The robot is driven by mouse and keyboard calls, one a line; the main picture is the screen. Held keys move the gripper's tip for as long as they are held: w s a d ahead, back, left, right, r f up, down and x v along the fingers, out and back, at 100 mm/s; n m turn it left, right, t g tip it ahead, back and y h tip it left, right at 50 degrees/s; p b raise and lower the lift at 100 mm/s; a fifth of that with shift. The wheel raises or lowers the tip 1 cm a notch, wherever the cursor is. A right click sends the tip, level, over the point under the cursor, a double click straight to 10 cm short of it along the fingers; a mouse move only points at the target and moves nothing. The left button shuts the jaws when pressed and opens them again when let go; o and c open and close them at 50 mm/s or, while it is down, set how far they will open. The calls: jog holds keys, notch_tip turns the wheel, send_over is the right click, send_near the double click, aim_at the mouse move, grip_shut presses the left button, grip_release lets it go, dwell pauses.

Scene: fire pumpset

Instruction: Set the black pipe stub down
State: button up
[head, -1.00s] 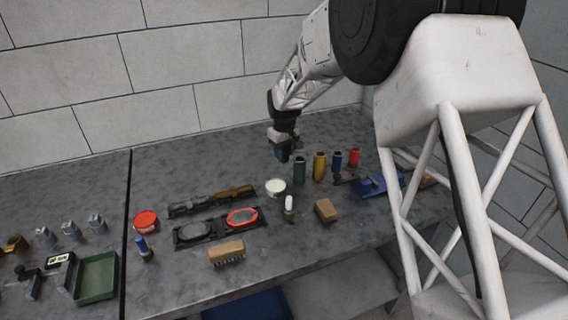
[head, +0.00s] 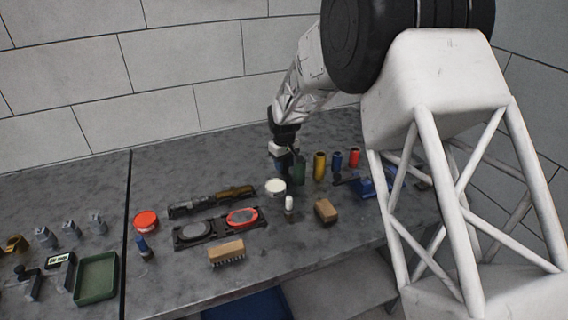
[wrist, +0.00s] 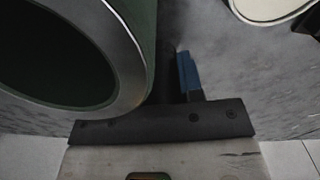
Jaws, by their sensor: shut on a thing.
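My gripper (head: 281,165) is low over the back of the bench in the head view, pointing down, just left of the green cylinder and behind the white round tub. In the wrist view a dark upright shape, which looks like the black pipe stub (wrist: 172,72), sits beside the blue finger pad (wrist: 188,75). My gripper is shut on it. The stub is mostly hidden in the head view, and I cannot tell whether its lower end touches the bench.
The green cylinder (head: 298,170) stands very close right of my gripper; yellow (head: 320,166), blue (head: 337,161) and red (head: 354,157) cylinders continue the row. The white tub (head: 275,187) is in front. A black-and-brass coupling (head: 212,200) lies front-left. Bare bench lies behind and left.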

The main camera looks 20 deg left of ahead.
jog(key=o, duration=1)
jog(key=shift+o, duration=0.2)
notch_tip(320, 180, up, 12)
jog(key=shift+r, duration=0.1)
jog(key=shift+d, duration=0.1)
dwell(0.7)
